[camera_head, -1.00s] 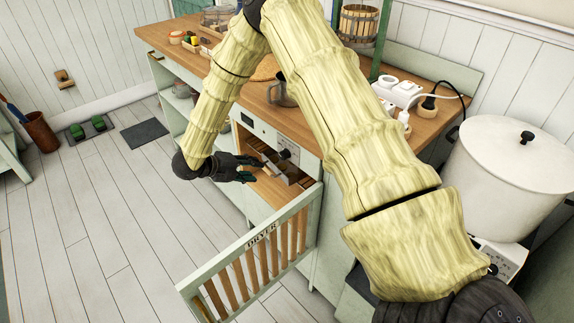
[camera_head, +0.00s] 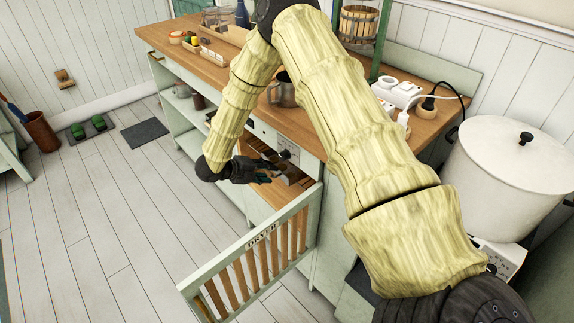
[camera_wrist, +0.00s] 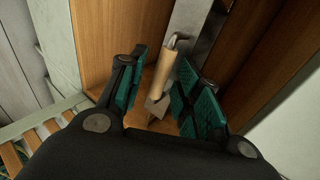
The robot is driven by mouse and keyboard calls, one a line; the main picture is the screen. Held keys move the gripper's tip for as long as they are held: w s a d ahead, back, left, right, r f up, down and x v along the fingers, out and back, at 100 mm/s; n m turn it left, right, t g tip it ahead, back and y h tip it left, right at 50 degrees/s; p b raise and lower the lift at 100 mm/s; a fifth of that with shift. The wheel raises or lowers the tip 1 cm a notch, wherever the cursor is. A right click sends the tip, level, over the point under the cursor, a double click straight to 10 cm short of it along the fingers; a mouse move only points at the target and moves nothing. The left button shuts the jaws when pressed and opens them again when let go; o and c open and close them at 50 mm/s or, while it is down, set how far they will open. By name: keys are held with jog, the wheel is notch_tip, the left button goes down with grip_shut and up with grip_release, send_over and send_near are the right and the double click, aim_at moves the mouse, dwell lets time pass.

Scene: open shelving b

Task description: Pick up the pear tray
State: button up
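The dryer (camera_head: 262,130) is a pale cabinet under the counter with its slatted door (camera_head: 255,262) swung open. A grey metal tray (camera_head: 294,176) shows inside; I take it for the pear tray, though no pears are visible. In the wrist view, a wooden handle (camera_wrist: 162,72) on a bent metal rod stands in front of a grey metal plate. My gripper (camera_head: 265,174) is at the dryer's opening. In the wrist view, my gripper (camera_wrist: 160,90) is open, with its teal pads on either side of the handle. Contact cannot be told. My arm hides part of the dryer.
The wooden counter (camera_head: 310,118) lies above the dryer and holds a metal pot (camera_head: 284,94). Dryer walls (camera_wrist: 257,55) stand close beside my gripper. A large white pot (camera_head: 515,160) is at the right.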

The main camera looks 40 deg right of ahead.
grip_shut()
